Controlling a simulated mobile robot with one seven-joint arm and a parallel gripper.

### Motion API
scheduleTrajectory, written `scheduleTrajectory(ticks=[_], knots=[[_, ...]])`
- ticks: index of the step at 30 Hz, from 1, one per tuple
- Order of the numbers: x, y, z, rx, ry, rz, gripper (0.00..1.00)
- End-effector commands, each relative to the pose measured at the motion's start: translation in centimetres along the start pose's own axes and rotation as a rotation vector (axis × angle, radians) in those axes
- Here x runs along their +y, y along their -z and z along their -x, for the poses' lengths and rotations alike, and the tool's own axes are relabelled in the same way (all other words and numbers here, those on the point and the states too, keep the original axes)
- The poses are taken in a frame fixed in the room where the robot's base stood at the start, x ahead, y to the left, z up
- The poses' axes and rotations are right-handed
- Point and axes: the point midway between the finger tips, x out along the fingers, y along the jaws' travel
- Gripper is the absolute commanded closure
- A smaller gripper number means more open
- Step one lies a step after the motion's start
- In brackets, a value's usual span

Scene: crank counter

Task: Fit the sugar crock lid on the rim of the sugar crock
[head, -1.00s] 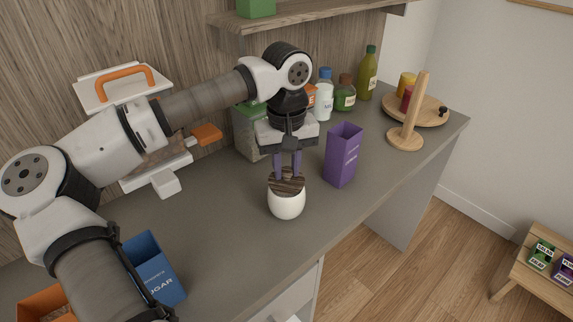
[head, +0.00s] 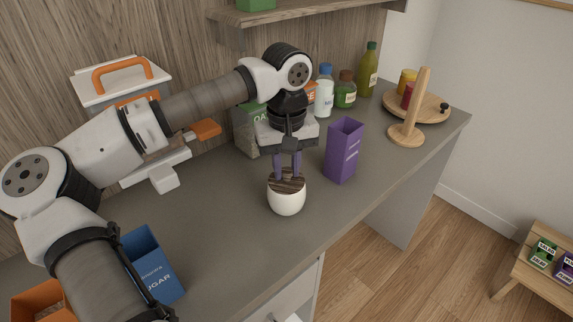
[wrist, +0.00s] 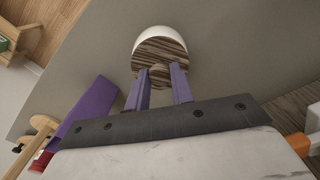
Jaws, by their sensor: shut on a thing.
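The white sugar crock (head: 287,201) stands upright on the grey counter. The dark wood-grained lid (head: 284,186) is at its top, and it also shows in the wrist view (wrist: 165,52). In the wrist view a white crescent of the crock (wrist: 155,33) shows beyond the lid's far edge. My gripper (head: 288,176) points down over the crock, its purple fingers shut on the lid's small knob (wrist: 159,73). The lid looks slightly tilted in the head view. I cannot tell whether it rests fully on the rim, since the near side is hidden.
A purple open box (head: 343,152) stands close right of the crock. A blue sugar box (head: 152,267) and an orange box (head: 40,301) are at the lower left. Bottles, a wooden post stand (head: 408,125) and a turntable (head: 430,112) are at the back right. Counter in front is clear.

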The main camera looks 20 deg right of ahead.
Motion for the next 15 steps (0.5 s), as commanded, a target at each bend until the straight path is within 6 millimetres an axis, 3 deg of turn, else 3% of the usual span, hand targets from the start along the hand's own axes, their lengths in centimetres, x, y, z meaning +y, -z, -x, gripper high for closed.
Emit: scheduleTrajectory(ticks=[2,3,8,15], knots=[[-0.01,-0.02,-0.04,-0.001,0.001,0.0,0.97],[-0.01,-0.02,-0.05,-0.001,0.001,0.0,0.73],[-0.01,-0.02,-0.04,-0.001,0.001,0.0,0.52],[-0.01,-0.02,-0.02,-0.001,0.001,0.0,0.52]])
